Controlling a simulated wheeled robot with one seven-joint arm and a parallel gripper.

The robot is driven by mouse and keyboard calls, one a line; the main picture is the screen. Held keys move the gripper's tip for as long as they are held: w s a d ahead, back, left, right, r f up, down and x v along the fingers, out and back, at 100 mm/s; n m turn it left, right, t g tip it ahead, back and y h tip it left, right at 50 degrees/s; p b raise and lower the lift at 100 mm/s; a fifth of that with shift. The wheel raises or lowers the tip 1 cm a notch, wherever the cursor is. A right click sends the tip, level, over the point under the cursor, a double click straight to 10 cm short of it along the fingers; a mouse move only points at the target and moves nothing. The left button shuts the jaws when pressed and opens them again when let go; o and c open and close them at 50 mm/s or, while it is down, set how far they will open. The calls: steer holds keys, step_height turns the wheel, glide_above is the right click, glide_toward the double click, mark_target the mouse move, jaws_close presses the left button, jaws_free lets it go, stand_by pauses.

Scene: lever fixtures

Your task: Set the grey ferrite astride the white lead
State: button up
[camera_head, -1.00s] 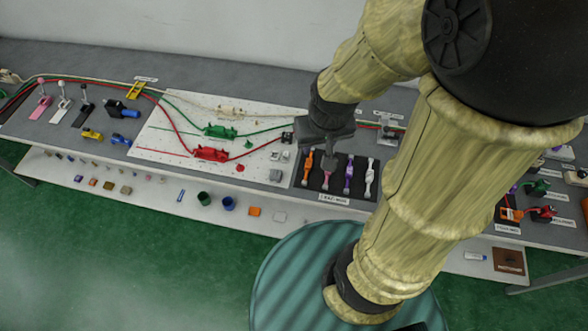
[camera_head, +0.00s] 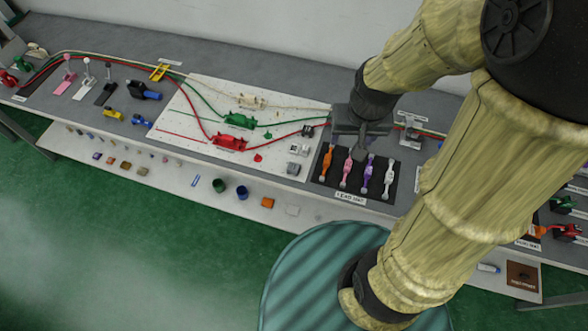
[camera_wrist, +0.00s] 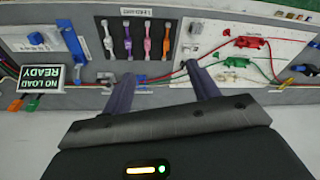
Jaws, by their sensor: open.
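A grey block (camera_head: 292,168), which looks like the grey ferrite, lies at the front right of the white board; it also shows in the wrist view (camera_wrist: 195,28). The white lead (camera_head: 388,180) lies rightmost on the black lead mat, and at the left of that mat in the wrist view (camera_wrist: 109,38). My gripper (camera_head: 362,146) is over the back edge of the mat in the head view. In the wrist view my gripper (camera_wrist: 160,84) has its two fingers wide apart, with nothing between them. Both block and lead are apart from it.
Orange (camera_head: 326,163), pink (camera_head: 347,169) and purple (camera_head: 367,174) leads lie beside the white one. Paler small blocks (camera_head: 298,149) sit behind the grey block. Red (camera_head: 229,142) and green (camera_head: 239,119) fixtures with cables occupy the white board (camera_head: 190,120).

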steer(key=w+a+f+m+g+b, duration=0.1)
steer(key=w+a+f+m+b, duration=0.1)
steer(key=w+a+f+b, duration=0.4)
steer(key=m+g+b, duration=0.1)
steer(key=b, duration=0.1)
glide_above(293, 166)
step_height(293, 166, down, 7)
steer(key=shift+s+a+r, duration=0.15)
steer(key=shift+s, duration=0.2)
step_height(293, 166, down, 12)
steer(key=shift+f, duration=0.15)
steer(key=shift+w+d+f+p, duration=0.1)
steer(key=shift+w+f+p, duration=0.1)
steer(key=shift+f, duration=1.1)
steer(key=shift+w+d+f+p, duration=0.1)
steer(key=shift+f+p, duration=0.05)
steer(key=shift+f, duration=1.15)
